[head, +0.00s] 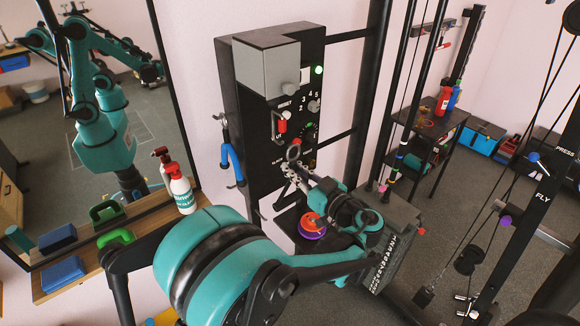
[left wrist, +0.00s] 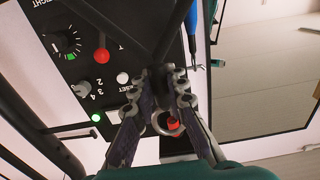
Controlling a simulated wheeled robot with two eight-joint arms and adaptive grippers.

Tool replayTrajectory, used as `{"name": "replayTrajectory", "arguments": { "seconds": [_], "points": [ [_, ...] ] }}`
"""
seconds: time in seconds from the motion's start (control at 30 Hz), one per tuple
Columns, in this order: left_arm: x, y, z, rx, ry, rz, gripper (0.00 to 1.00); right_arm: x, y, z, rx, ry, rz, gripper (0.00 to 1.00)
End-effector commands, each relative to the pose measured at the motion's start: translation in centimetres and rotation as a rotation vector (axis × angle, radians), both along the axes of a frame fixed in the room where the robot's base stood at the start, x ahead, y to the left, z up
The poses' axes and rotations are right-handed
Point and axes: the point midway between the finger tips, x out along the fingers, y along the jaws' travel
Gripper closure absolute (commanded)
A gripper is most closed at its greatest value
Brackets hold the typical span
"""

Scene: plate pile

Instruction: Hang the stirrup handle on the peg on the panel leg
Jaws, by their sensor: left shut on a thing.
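My left gripper (head: 290,172) is in front of the black panel (head: 237,90). Its fingers (left wrist: 165,85) are shut on the dark stirrup handle (left wrist: 112,32), just beside its ring. The ring (head: 293,153) sticks up above the fingertips in the head view; in the wrist view, which is turned over, two dark straps spread away from the grip point. The handle's lower end is mostly hidden by my arm in the head view. A metal peg or hook (head: 220,118) is at the panel's left side, with a blue item (head: 231,160) by it. The handle is apart from it. My right gripper is not in view.
Knobs and a red-tipped lever (head: 282,126) stick out of the panel near the gripper. Red and purple discs (head: 312,234) sit below. A bench with a spray bottle (head: 181,192) and a mirror are at left. A cable machine (head: 515,215) stands at right.

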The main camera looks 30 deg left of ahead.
Motion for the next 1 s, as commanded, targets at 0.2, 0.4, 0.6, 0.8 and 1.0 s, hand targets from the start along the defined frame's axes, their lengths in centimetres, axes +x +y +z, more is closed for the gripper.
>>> {"name": "replayTrajectory", "arguments": {
  "seconds": [0.2, 0.4, 0.6, 0.8, 1.0],
  "points": [
    [-0.1, -0.3, 0.0, 0.001, 0.000, 0.000, 1.00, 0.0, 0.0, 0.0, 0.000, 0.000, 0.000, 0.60],
    [-0.1, -0.3, 0.0, 0.001, 0.000, 0.000, 1.00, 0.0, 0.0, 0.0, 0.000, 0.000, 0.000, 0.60],
    [-0.5, -1.5, -0.6, 0.001, 0.000, -0.002, 1.00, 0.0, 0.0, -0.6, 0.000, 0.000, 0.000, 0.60],
    [-1.2, -2.9, -1.2, 0.001, 0.000, -0.002, 1.00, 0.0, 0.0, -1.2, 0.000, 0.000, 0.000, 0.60],
    [-1.7, -4.3, -1.8, 0.001, 0.000, -0.001, 1.00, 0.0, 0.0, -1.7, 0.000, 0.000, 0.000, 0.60]
  ]
}}
